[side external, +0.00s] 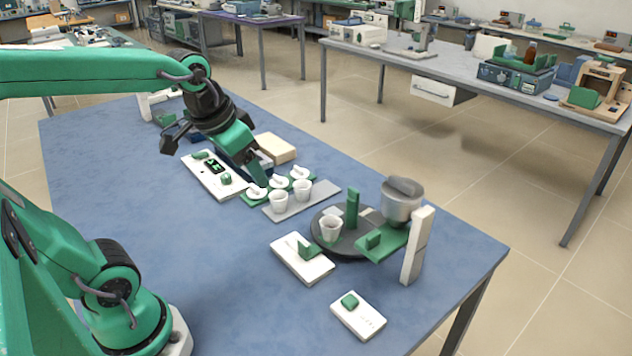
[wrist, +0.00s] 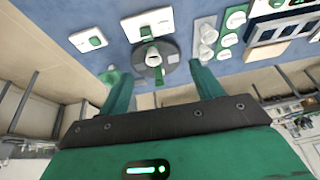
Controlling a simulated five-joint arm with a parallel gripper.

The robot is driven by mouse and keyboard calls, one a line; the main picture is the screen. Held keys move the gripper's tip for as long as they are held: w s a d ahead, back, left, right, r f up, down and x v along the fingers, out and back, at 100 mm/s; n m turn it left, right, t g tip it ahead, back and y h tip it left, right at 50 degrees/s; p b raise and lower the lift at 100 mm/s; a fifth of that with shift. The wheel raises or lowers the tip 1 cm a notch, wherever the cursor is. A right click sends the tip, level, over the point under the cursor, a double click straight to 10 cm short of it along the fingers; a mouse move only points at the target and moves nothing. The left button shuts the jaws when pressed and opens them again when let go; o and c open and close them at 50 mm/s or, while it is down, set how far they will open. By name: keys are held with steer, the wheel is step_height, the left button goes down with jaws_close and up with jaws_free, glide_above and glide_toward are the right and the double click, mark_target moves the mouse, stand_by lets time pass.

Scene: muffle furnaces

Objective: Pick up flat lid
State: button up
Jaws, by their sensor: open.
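Three small white lids sit in a row on green holders: a near lid (side external: 256,193), a middle lid (side external: 280,183) and a far lid (side external: 300,172). Which one is the flat lid I cannot tell. They show in the upper right of the wrist view as small pale discs (wrist: 229,40). My gripper (side external: 262,178) is above and close to the near and middle lids in the side view, pointing down. In the wrist view its two green fingers (wrist: 160,72) are spread, with nothing between them. Contact with a lid cannot be made out.
White cups (side external: 279,203) stand on a grey tray (side external: 322,199) beside the lids. A dark round plate (side external: 352,245) holds another cup (side external: 331,229) and a green post. A white panel (side external: 207,176) and a beige block (side external: 275,149) are close by. The front left tabletop is clear.

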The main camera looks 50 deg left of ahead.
steer(key=w+a+f+g, duration=0.1)
steer(key=w+a+g, duration=0.1)
steer(key=w+a, duration=0.45)
steer(key=g, duration=0.3)
glide_above(255, 186)
step_height(255, 186, down, 14)
steer(key=shift+w+d+r, duration=0.1)
steer(key=shift+a+f, duration=0.2)
steer(key=shift+f, duration=3.95)
steer(key=c, duration=1)
steer(key=shift+c, duration=0.2)
steer(key=shift+r, duration=0.2)
